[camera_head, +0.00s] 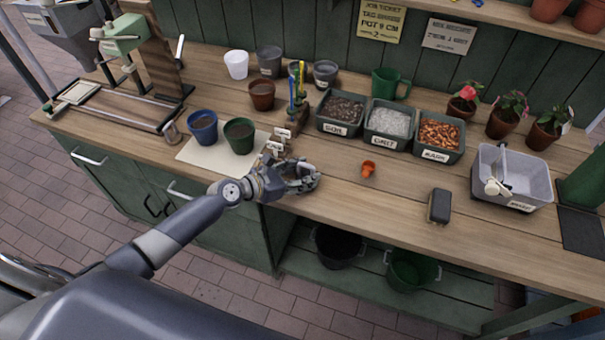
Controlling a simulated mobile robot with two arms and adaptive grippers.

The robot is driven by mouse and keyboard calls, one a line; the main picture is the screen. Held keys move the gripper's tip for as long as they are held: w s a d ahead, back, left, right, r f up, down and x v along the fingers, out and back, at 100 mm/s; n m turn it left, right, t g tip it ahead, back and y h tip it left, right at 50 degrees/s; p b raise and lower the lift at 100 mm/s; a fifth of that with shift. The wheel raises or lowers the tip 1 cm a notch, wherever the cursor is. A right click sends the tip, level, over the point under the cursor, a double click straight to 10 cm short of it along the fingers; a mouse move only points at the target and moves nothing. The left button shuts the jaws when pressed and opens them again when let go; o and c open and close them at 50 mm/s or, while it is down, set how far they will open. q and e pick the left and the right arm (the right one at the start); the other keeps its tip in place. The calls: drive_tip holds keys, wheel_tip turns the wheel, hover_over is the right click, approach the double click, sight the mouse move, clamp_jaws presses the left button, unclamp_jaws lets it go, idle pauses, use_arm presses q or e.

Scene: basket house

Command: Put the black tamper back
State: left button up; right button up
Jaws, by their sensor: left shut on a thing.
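My left gripper (303,179) is low over the front edge of the wooden bench, just in front of the small white labels. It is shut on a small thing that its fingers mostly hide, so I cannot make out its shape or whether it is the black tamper. A black block-shaped thing (438,207) lies on the bench to the right, apart from my gripper; I cannot tell whether it is the tamper. My right gripper is not in view.
Labelled bins of soil (341,128), grit (388,138) and bark (436,155) stand behind. Blue (203,127) and green (239,136) pots stand left. A grey caddy (512,183) is far right.

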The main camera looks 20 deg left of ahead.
use_arm(q)
drive_tip(key=shift+f, duration=0.1)
drive_tip(key=shift+f, duration=0.15)
drive_tip(key=o, duration=0.8)
drive_tip(key=shift+s+a+r, duration=0.1)
drive_tip(key=shift+s+r, duration=0.05)
drive_tip(key=shift+r, duration=0.15)
drive_tip(key=v, duration=1)
drive_tip(key=shift+f, duration=0.1)
drive_tip(key=shift+b+v, duration=0.3)
drive_tip(key=shift+v, duration=0.6)
